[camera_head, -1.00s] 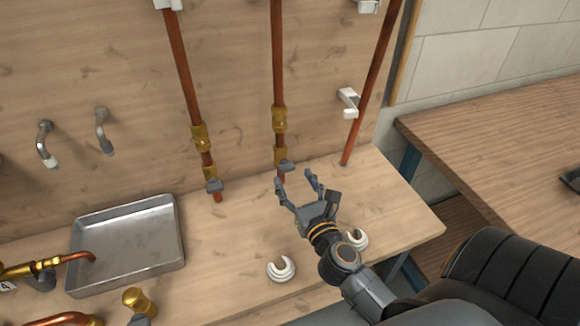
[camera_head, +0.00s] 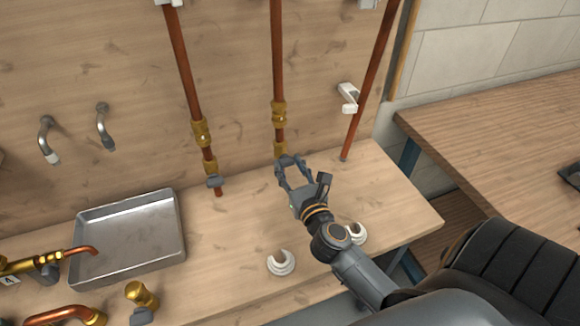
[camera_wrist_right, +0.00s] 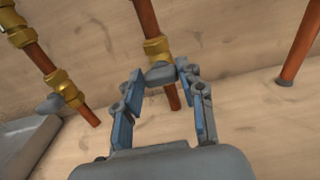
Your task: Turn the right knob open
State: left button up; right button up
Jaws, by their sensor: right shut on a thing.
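The right knob is a small grey handle at the bottom of the brass valve (camera_head: 280,148) on the middle copper pipe. In the head view it is largely covered by my fingers, but the right wrist view shows the knob (camera_wrist_right: 160,73) between the fingertips. My right gripper (camera_head: 289,166) reaches it from the front and is shut on it; the gripper also fills the right wrist view (camera_wrist_right: 158,80). The left grey knob (camera_head: 214,181) sits on the neighbouring copper pipe. My left gripper is not in view.
A metal tray (camera_head: 128,238) lies at the left of the wooden bench. Two white C-shaped clips (camera_head: 281,263) lie near the front edge. A third copper pipe (camera_head: 371,80) stands to the right. Brass and copper fittings (camera_head: 142,296) sit at lower left.

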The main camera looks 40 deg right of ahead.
jog(key=n+p, duration=0.3)
jog(key=shift+a+r+n, duration=0.1)
jog(key=shift+r+n, duration=0.05)
jog(key=shift+n, duration=0.15)
jog(key=n+p, duration=0.2)
jog(key=n, duration=0.2)
jog(key=shift+a+n+p, duration=0.1)
jog(key=shift+n+p, duration=0.2)
jog(key=shift+p, duration=0.1)
jog(key=n+p, duration=0.2)
jog(key=n, duration=0.1)
jog(key=n+p, duration=0.1)
jog(key=n, duration=0.1)
jog(key=shift+a+f, duration=0.1)
jog(key=shift+f, duration=0.15)
jog(key=shift+f+n+p, duration=0.2)
jog(key=shift+n+p, duration=0.7)
jog(key=shift+n, duration=1.5)
jog(key=o, duration=1.2)
jog(key=shift+w, duration=0.1)
jog(key=shift+c, duration=0.2)
